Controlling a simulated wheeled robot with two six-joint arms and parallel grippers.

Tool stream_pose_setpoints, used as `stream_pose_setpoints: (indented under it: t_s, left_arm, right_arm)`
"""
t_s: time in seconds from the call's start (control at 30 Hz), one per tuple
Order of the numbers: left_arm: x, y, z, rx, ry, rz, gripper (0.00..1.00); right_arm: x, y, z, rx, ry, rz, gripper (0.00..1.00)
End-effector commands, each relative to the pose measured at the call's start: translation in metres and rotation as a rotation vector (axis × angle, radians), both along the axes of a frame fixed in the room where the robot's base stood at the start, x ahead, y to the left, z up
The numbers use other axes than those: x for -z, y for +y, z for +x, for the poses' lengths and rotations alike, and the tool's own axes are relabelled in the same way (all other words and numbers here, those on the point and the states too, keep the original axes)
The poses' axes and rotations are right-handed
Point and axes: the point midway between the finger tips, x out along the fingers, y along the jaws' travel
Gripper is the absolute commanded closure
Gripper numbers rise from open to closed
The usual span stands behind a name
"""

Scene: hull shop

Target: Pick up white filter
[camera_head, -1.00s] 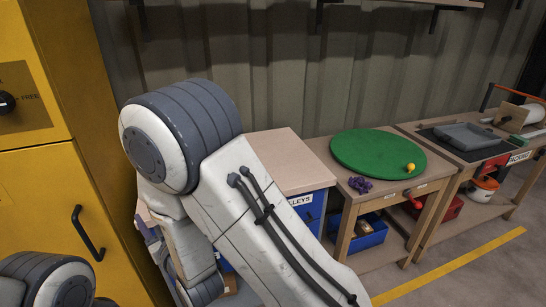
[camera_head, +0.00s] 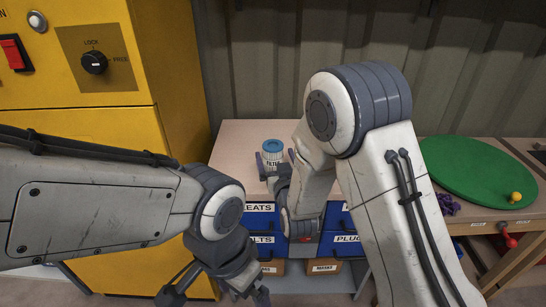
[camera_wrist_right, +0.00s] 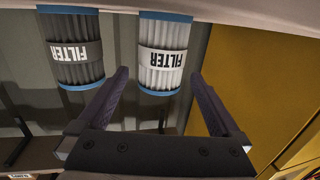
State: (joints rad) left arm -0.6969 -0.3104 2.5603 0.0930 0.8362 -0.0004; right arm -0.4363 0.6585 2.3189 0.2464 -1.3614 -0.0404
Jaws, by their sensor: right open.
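The white filter (camera_wrist_right: 163,52) has blue end caps and pleated sides, and shows upside down in the right wrist view. A darker grey filter (camera_wrist_right: 75,45) stands beside it to the left. My right gripper (camera_wrist_right: 160,78) is open, with the white filter between its fingertips and no clear contact. In the head view one blue-capped filter (camera_head: 273,152) shows on the wooden bench top, with my right gripper (camera_head: 276,163) at its near side; the other filter cannot be made out there.
The bench top (camera_head: 240,135) carries the filter above labelled blue drawers (camera_head: 258,220). A yellow cabinet (camera_head: 180,90) stands at the left. A green disc (camera_head: 470,170) with a yellow ball (camera_head: 516,197) lies on the right bench. A corrugated wall is behind.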

Motion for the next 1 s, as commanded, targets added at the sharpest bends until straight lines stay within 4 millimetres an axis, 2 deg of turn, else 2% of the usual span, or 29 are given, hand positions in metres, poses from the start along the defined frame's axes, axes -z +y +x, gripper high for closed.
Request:
stream_pose_setpoints:
  t_s: [0.1,0.2,0.5,0.57,0.6,0.73,0.77,1.0]
  left_arm:
    - [-0.002,0.000,0.000,0.000,0.000,0.000,0.00]
    - [-0.002,0.000,0.000,0.000,0.000,0.000,0.00]
    - [-0.002,0.000,0.000,0.000,0.000,0.000,0.00]
    - [-0.002,0.000,0.000,0.000,0.000,0.000,0.00]
    - [-0.002,0.000,0.000,0.000,0.000,0.000,0.00]
    - [-0.002,0.000,0.000,0.000,0.000,0.000,0.00]
    - [-0.002,0.000,0.000,0.000,0.000,0.000,0.00]
    - [-0.003,0.000,0.000,0.000,0.000,0.000,0.00]
  right_arm:
    - [0.003,0.004,0.019,0.001,-0.001,0.001,0.00]
    - [0.003,0.006,0.030,0.000,-0.001,0.001,0.00]
    - [0.004,0.008,0.035,-0.001,0.000,0.000,0.00]
    - [0.004,0.008,0.035,-0.002,0.000,0.000,0.19]
    - [0.004,0.008,0.035,-0.002,0.000,0.000,0.34]
    - [0.004,0.008,0.035,-0.002,0.000,0.000,0.84]
    - [0.003,0.008,0.035,-0.002,-0.001,0.001,0.88]
    - [0.000,0.008,0.035,-0.002,-0.003,0.002,0.88]
